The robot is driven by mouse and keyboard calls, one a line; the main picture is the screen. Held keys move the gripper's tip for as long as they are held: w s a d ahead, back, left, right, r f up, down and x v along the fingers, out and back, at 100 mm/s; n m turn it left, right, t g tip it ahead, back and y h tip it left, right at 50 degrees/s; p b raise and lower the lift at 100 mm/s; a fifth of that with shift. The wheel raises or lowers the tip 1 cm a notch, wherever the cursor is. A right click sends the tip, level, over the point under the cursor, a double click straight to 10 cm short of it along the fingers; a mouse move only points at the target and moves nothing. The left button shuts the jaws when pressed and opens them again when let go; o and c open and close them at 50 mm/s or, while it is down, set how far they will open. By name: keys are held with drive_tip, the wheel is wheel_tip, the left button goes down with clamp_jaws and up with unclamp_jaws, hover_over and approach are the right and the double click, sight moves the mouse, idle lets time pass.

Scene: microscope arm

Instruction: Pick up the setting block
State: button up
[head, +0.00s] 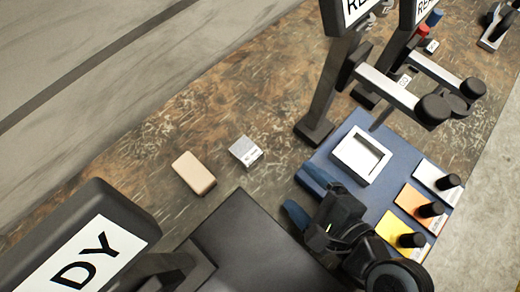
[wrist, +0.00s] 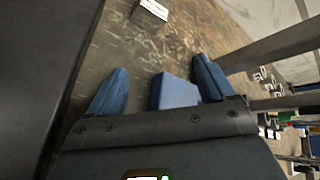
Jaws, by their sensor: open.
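A small pale grey block (head: 246,151) with a printed label, which looks like the setting block, lies on the brown worn bench. In the wrist view the block (wrist: 152,9) is at the top edge, partly cut off, beyond my fingertips. My gripper (head: 302,190) is open, its two blue fingers apart. It is to the lower right of the block in the head view and not touching it. In the wrist view a blue surface (wrist: 176,92) shows between the fingers of my gripper (wrist: 160,67); it seems to be the blue board's corner.
A tan rounded block (head: 194,173) lies left of the grey block. The blue board (head: 320,158) carries a white frame (head: 361,154) and coloured plates with black knobs. A dark upright post (head: 322,105) stands behind the board. Bare bench lies around the grey block.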

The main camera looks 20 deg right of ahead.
sight(254, 158)
drive_tip(key=w+a+m+y, duration=0.1)
drive_tip(key=w+m, duration=0.1)
drive_tip(key=w+a+m, duration=0.1)
drive_tip(key=w+m, duration=0.1)
drive_tip(key=w+a+m+y+b, duration=0.1)
drive_tip(key=m, duration=0.1)
drive_tip(key=shift+w+f+y, duration=0.3)
drive_tip(key=shift+w, duration=0.1)
drive_tip(key=shift+w+a+r+m, duration=0.1)
drive_tip(key=shift+w+a+m, duration=0.1)
drive_tip(key=shift+w+m, duration=0.4)
drive_tip(key=shift+w+a+f+t+y, duration=0.15)
drive_tip(key=shift+w+a+f+y, duration=0.1)
drive_tip(key=shift+w, duration=0.2)
drive_tip(key=shift+w+a+f+t+y, duration=0.15)
drive_tip(key=shift+w+a+f, duration=0.05)
drive_tip(key=shift+w, duration=0.25)
drive_tip(key=shift+f+p+x, duration=0.2)
drive_tip(key=shift+p+x, duration=0.05)
drive_tip(key=shift+x, duration=1.1)
drive_tip(key=shift+f+p+x, duration=0.15)
drive_tip(key=shift+p+x, duration=0.05)
drive_tip(key=shift+x, duration=1.15)
drive_tip(key=shift+s, duration=0.15)
drive_tip(key=shift+c, duration=0.4)
clamp_jaws()
drive_tip(key=shift+r, duration=0.1)
